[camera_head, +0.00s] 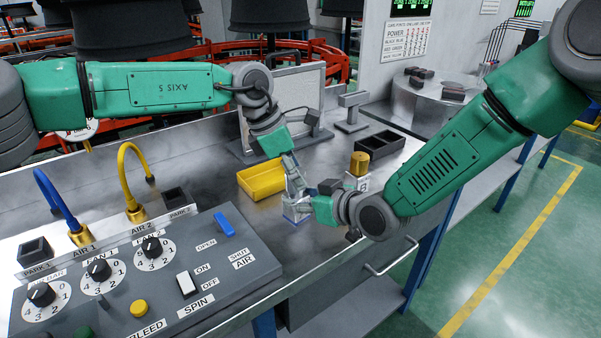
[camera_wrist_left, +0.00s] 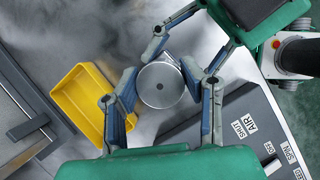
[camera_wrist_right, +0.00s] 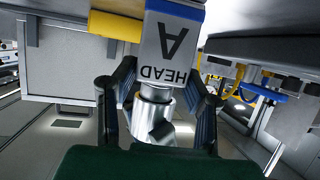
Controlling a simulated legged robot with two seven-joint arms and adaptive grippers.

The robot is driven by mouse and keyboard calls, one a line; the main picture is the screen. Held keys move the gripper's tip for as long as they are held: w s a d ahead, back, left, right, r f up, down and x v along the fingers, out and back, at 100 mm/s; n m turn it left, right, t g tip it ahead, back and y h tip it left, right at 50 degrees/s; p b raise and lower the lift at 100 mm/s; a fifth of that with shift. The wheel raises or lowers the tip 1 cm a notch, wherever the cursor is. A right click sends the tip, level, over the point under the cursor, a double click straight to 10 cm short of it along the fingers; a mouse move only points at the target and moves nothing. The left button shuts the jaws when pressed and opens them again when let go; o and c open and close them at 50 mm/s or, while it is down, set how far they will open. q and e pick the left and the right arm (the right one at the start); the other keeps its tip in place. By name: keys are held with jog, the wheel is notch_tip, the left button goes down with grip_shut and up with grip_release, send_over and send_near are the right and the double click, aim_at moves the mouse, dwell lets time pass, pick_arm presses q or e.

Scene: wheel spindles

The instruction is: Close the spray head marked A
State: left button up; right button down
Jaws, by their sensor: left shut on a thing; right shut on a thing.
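Spray head A (camera_head: 297,213) stands on the bench. In the right wrist view its white and blue block (camera_wrist_right: 172,45), lettered HEAD A, appears upside down, with a silver cylindrical part (camera_wrist_right: 154,108) joined to it. My left gripper (camera_head: 296,188) reaches down from above and is shut on the head's metal part. In the left wrist view a round metal top (camera_wrist_left: 160,85) with a dark centre sits between the fingers. My right gripper (camera_wrist_right: 160,90) comes from the side, shut on the silver part. The fingers of both grippers crowd together and partly hide the contact.
A yellow bin (camera_head: 262,180) stands close behind the head. A yellow-topped head (camera_head: 358,163) and a black tray (camera_head: 380,145) are to the right. A control panel (camera_head: 130,285) with knobs and a blue lever (camera_head: 224,224) fills the front left.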

pick_arm(q)
jog(key=shift+a, duration=0.25)
jog(key=shift+d+f, duration=0.35)
jog(key=shift+d, duration=0.2)
jog(key=shift+f, duration=0.15)
jog(key=shift+f, duration=0.1)
jog(key=shift+a, duration=0.15)
